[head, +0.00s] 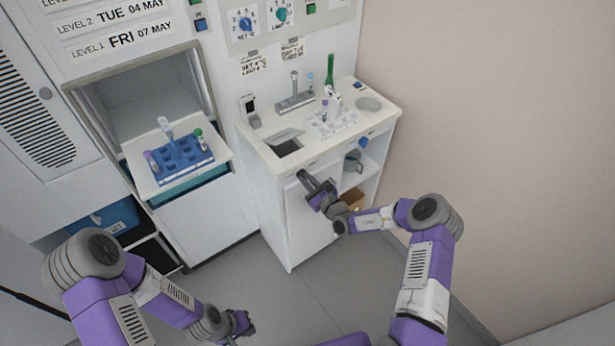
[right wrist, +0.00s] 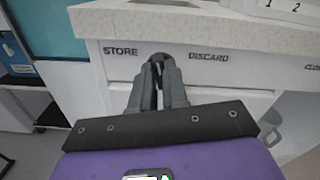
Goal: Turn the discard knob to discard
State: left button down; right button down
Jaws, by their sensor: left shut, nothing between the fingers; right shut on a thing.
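My right gripper (head: 304,177) reaches the front panel of the white counter at the left. In the right wrist view the right gripper (right wrist: 158,62) is shut on the discard knob, between the printed word STORE (right wrist: 121,51) on the left and DISCARD (right wrist: 209,57) on the right. The knob is mostly hidden by the fingertips, so I cannot tell its pointer's angle. My left gripper (head: 243,324) is shut and empty, low over the floor, away from the counter.
A blue knob (head: 363,143) sits further right on the counter front. The counter top (head: 385,119) holds a white tube rack (head: 333,124) and an opening (head: 287,147) near its front left. A blue rack (head: 182,161) of tubes stands on the pulled-out shelf at the left.

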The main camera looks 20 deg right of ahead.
jog(key=m+p, duration=0.2)
jog(key=m, duration=0.3)
jog(key=shift+d+m, duration=0.15)
jog(key=shift+m, duration=0.15)
jog(key=m+p, duration=0.1)
jog(key=m, duration=0.4)
jog(key=shift+w+d+p, duration=0.1)
jog(key=shift+p, duration=0.2)
jog(key=c, duration=1.1)
grip_release()
jog(key=shift+c, duration=0.2)
jog(key=p+v, duration=0.1)
jog(key=v, duration=0.6)
jog(key=shift+s, duration=0.3)
jog(key=shift+d, duration=0.1)
